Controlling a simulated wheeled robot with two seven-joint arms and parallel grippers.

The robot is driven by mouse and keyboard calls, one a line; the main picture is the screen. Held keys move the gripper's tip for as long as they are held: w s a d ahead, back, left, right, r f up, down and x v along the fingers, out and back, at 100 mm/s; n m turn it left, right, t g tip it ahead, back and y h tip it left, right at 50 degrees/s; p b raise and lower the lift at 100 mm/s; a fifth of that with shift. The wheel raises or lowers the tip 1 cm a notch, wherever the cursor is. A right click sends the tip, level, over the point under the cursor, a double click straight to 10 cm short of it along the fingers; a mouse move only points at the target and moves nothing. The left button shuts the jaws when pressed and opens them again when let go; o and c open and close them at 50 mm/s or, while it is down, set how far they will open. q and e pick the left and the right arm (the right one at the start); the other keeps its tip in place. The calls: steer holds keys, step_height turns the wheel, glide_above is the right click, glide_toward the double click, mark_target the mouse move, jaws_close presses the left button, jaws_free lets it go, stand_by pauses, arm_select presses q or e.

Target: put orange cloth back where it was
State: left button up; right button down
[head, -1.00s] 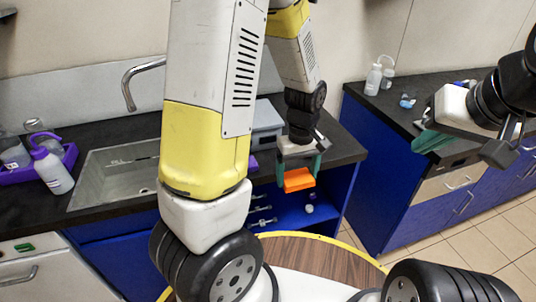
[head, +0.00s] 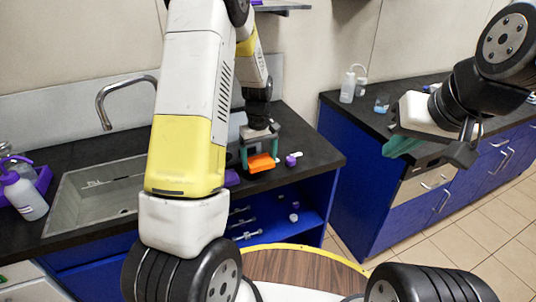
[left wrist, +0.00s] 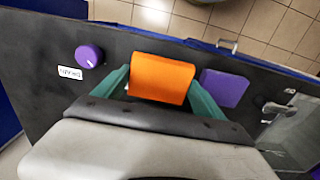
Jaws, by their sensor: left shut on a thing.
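The orange cloth (head: 262,163) is a folded block between the teal fingers of my left gripper (head: 260,158). It is over the dark counter near its front edge, right of the sink. In the left wrist view the orange cloth (left wrist: 160,78) sits between both fingers of the left gripper (left wrist: 160,88), with the dark counter behind it. I cannot tell whether the cloth touches the counter. My right gripper (head: 425,150) hangs in front of the right-hand counter, with one teal finger visible and no cloth near it; its opening is unclear.
A purple block (left wrist: 222,88) lies beside the cloth on the counter. A purple-topped knob or cap (head: 293,159) with a small label is on the other side. The sink (head: 95,200) is to the left. An open blue shelf (head: 290,215) is below the counter.

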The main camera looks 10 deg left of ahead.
mark_target(260, 160)
arm_select(q)
steer(key=shift+f, duration=1.7)
steer(key=o, duration=1.4)
steer(key=shift+f, duration=0.1)
step_height(260, 160, up, 12)
steer(key=shift+f, duration=0.15)
steer(key=s+r+m+t, duration=0.2)
steer(key=s+r, duration=0.3)
steer(key=s, duration=0.3)
steer(key=s+d+r+m+t+h, duration=0.1)
steer(key=s+r+m+t, duration=0.1)
steer(key=s+r, duration=0.4)
steer(key=s+d+r+m+t+h, duration=0.1)
steer(key=s+r+m+t, duration=0.1)
steer(key=s+r, duration=0.4)
steer(key=shift+s+d+r+m, duration=0.1)
steer(key=shift+s+m, duration=0.25)
steer(key=shift+s, duration=0.75)
steer(key=shift+s+d+r+m, duration=0.1)
steer(key=shift+s+m, duration=0.25)
steer(key=shift+s, duration=0.75)
